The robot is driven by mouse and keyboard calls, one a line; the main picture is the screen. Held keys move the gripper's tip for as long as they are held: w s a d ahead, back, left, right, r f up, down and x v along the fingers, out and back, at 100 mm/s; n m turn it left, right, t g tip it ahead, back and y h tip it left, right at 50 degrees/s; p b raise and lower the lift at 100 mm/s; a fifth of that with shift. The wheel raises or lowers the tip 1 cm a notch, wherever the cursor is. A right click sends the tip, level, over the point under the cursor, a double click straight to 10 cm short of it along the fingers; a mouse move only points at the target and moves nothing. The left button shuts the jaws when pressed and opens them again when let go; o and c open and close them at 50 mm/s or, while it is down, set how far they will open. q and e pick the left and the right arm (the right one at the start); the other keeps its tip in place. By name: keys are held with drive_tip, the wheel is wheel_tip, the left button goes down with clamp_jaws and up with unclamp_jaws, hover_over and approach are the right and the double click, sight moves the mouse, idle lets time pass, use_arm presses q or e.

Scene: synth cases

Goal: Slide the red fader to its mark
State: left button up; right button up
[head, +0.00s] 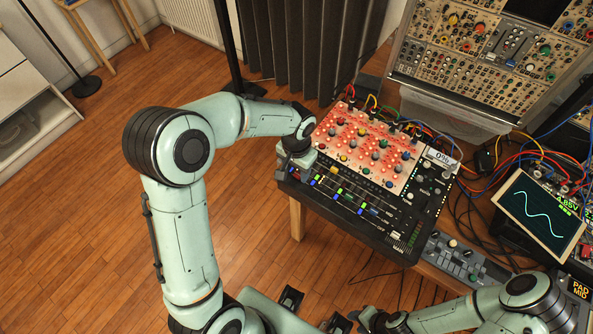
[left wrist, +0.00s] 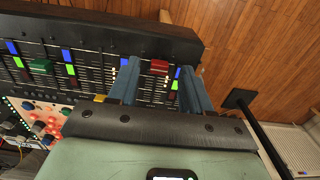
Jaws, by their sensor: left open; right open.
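The red fader cap (left wrist: 159,67) shows in the left wrist view, on a slot of the black mixer panel. My left gripper is open, with its two blue-grey fingers on either side of the cap; I cannot tell whether they touch it. In the head view my left gripper (head: 295,172) is over the left end of the mixer panel (head: 400,241) and hides the red cap. Blue and green patches lie beside the slots; I cannot tell which is the red fader's mark. My right gripper (head: 350,319) is open and apart from the panel, at the bottom edge.
A green fader cap (left wrist: 41,67) sits on another slot. A red-lit knob panel (head: 362,145) with patch cables stands behind the faders, beside a small display (head: 441,158) reading 0%. A waveform screen (head: 540,214) is at the right. Wooden floor lies open at the left.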

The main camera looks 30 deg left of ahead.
sight(297, 175)
use_arm(q)
wheel_tip(297, 175, up, 12)
drive_tip(key=p, duration=0.1)
drive_tip(key=shift+f, duration=0.2)
idle(0.4)
